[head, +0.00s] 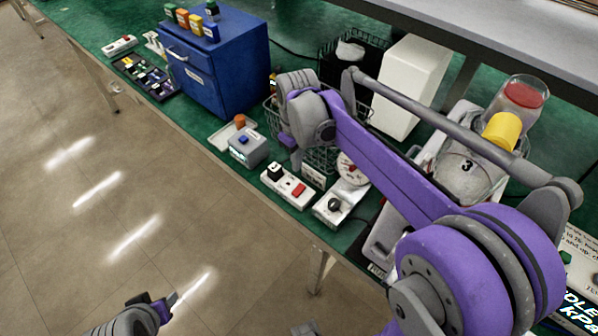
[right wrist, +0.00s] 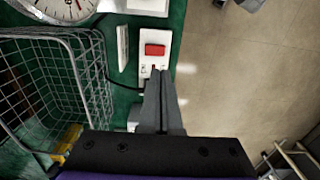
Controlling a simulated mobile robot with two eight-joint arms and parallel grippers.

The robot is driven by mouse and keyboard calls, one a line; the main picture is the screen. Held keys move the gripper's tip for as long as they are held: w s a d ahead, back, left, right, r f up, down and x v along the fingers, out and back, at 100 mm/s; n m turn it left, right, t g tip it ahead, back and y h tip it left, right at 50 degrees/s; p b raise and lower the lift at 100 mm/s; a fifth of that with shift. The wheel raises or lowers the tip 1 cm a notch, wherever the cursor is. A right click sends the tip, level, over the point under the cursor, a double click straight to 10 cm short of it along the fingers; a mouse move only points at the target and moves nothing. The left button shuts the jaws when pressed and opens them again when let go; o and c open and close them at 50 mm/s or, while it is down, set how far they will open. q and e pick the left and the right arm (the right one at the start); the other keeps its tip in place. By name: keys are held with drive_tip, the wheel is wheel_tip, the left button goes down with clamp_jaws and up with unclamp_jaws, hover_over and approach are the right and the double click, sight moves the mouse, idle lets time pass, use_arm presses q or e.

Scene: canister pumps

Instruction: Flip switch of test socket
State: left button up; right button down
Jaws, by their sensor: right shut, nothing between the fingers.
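The test socket (head: 290,188) is a white strip near the bench's front edge, with a black plug at its left end and a red rocker switch (head: 299,190) at its right end. In the right wrist view the red switch (right wrist: 155,50) lies just beyond the fingertips of my right gripper (right wrist: 160,72). That gripper is shut and empty, its tips over the white strip; I cannot tell whether they touch it. The fingers hide the plug end there. In the head view my right arm largely hides its gripper. My left gripper (head: 166,303) is over the floor, away from the bench.
A wire basket (right wrist: 70,75) stands close beside the right gripper. A small white card (head: 313,175) stands behind the socket. A grey box (head: 248,148) is to its left, and a white unit with a black knob (head: 335,203) to its right. Open floor lies in front.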

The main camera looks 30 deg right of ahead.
use_arm(q)
drive_tip(key=shift+r, duration=0.1)
use_arm(e)
wheel_tip(320, 180, up, 2)
drive_tip(key=shift+r, duration=0.15)
drive_tip(key=shift+s+a, duration=0.1)
idle(0.4)
